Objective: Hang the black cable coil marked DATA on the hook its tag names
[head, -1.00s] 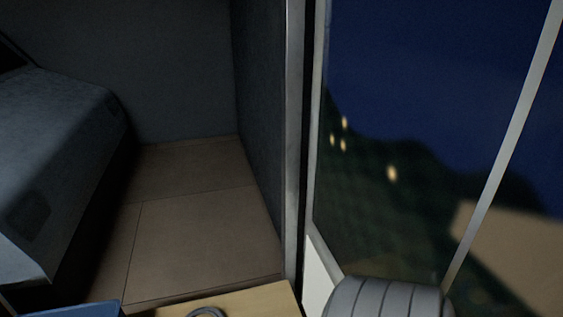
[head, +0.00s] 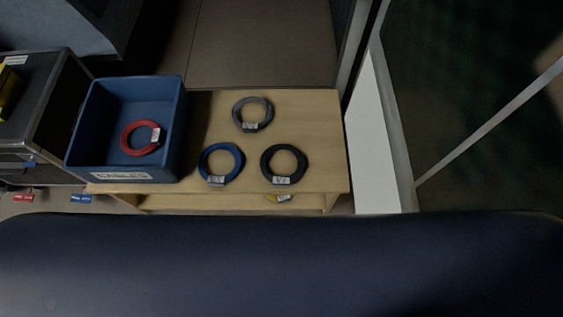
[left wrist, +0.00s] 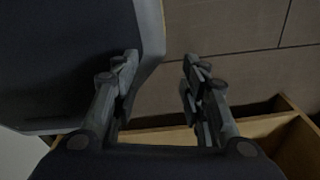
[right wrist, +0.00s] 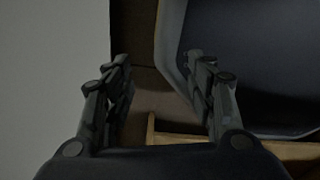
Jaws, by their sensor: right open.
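A black cable coil (head: 304,164) with a white tag lies at the front right of a light wooden bench top, in the head view; the tag's writing is too small to read. A blue coil (head: 241,164) lies to its left and a grey coil (head: 270,115) behind them. No hook can be made out. My left gripper (left wrist: 158,72) is open and empty in the left wrist view, above the floor and a wooden edge. My right gripper (right wrist: 158,76) is open and empty in the right wrist view. Neither gripper shows in the head view.
A blue crate (head: 85,125) holding a red coil (head: 126,140) stands at the bench's left. A dark case (head: 48,100) is left of it. A white panel and door frame bound the right.

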